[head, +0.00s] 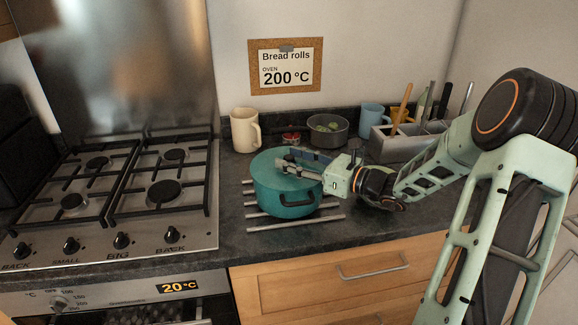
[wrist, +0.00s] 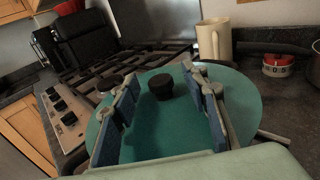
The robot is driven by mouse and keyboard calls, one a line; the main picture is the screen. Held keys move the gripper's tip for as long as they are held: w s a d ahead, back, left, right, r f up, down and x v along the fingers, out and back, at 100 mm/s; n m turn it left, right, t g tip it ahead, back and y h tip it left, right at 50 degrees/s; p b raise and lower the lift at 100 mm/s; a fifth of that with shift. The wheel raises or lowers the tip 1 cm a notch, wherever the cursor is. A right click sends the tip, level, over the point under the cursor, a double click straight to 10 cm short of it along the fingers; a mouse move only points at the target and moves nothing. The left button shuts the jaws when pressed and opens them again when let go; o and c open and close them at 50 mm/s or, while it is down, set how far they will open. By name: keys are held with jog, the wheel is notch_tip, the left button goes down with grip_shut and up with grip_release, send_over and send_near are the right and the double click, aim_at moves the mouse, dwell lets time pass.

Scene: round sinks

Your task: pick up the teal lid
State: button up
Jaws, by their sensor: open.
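The teal lid (wrist: 165,128) lies on the teal pot (head: 284,200), which stands on a metal rack on the counter. The lid has a dark round knob (wrist: 161,87) at its middle. My gripper (head: 285,162) is over the lid, its fingers reaching in from the right in the head view. In the wrist view my gripper (wrist: 167,92) is open, with one blue-padded finger on each side of the knob and apart from it. In the head view the fingers hide the knob. I cannot tell whether the fingertips touch the lid.
A gas hob (head: 120,195) is left of the pot. A blue mug (head: 371,118) and a grey utensil holder (head: 398,147) are at the back right.

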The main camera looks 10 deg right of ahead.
jog(key=shift+w+a, duration=0.45)
jog(key=shift+c, duration=0.6)
grip_shut()
jog(key=shift+r, duration=0.1)
